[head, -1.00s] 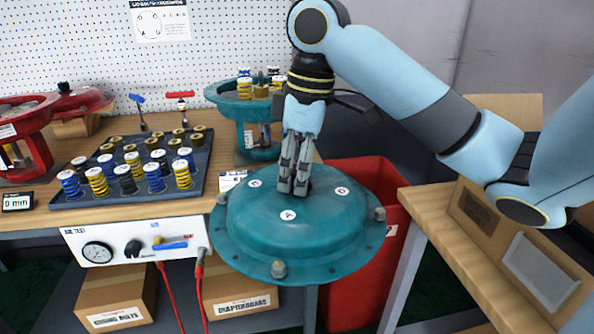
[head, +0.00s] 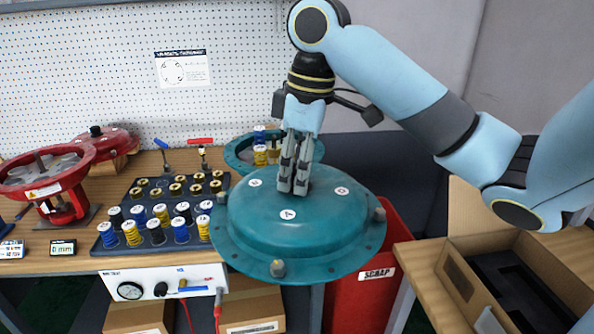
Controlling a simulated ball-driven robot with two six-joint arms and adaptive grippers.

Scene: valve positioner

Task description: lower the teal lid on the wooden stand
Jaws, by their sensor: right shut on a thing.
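The teal lid (head: 300,245), a flanged dome with white letter labels and several bolts on its rim, hangs in the air in front of the workbench. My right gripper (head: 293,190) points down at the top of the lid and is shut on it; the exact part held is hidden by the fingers. Behind the lid, a teal ring-shaped body (head: 312,152) with springs in it stands on the bench, partly covered by my gripper and the lid. No wooden stand can be clearly made out beneath the lid. My left gripper is not in view.
A dark tray (head: 110,240) with blue, yellow, black and brass springs lies on the bench. A red actuator (head: 50,180) stands at left. A white gauge box (head: 165,283) sits at the bench front. A red scrap bin (head: 360,300) and an open cardboard box (head: 455,275) are at right.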

